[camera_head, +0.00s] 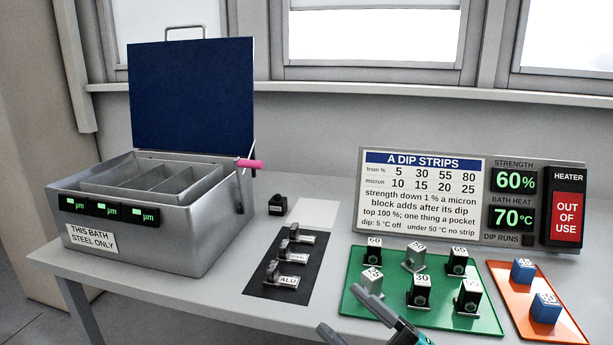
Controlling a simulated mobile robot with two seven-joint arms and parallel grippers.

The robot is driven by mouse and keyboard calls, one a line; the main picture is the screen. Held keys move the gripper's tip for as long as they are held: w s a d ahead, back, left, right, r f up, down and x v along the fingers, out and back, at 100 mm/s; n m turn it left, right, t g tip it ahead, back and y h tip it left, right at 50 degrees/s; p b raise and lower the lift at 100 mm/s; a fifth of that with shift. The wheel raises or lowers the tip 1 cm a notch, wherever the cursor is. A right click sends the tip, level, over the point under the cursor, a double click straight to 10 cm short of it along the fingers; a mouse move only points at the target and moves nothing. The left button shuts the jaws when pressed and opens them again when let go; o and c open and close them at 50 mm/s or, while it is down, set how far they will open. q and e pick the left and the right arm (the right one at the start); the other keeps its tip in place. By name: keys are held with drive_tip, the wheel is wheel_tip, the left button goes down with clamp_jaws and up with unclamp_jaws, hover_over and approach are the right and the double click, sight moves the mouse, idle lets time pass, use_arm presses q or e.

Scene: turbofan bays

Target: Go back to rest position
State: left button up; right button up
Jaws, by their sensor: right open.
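My right gripper (350,315) shows at the bottom of the head view, open, with nothing seen between its fingers. Its fingertips are at the front left corner of the green tray (393,319), in front of it in the picture. I cannot tell how high above the table they are. Most of the right arm is out of frame. My left gripper is not in view.
A steel bath (190,238) with its blue lid (190,95) up stands at the left. A black mat (263,284) holds clamp-like pieces. Numbered blocks stand on the green tray and an orange tray (508,278). A sign panel (420,228) and heater box (564,207) stand behind.

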drive_tip(key=s+d+f+m+t+h, duration=0.1)
drive_tip(key=d+f+m+h, duration=0.3)
drive_tip(key=f+m+h, duration=0.3)
drive_tip(key=s+d+f+m+t+h, duration=0.1)
drive_tip(key=s+d+f+m+h, duration=0.1)
drive_tip(key=d+f+m+h, duration=0.45)
drive_tip(key=s+f+m+g+h, duration=0.1)
drive_tip(key=s+f+m+g, duration=0.1)
drive_tip(key=s+f, duration=0.2)
drive_tip(key=s+d+f+m+g+h, duration=0.1)
drive_tip(key=s+f, duration=0.4)
drive_tip(key=f, duration=0.5)
drive_tip(key=shift+m+g, duration=0.85)
drive_tip(key=shift+g, duration=0.25)
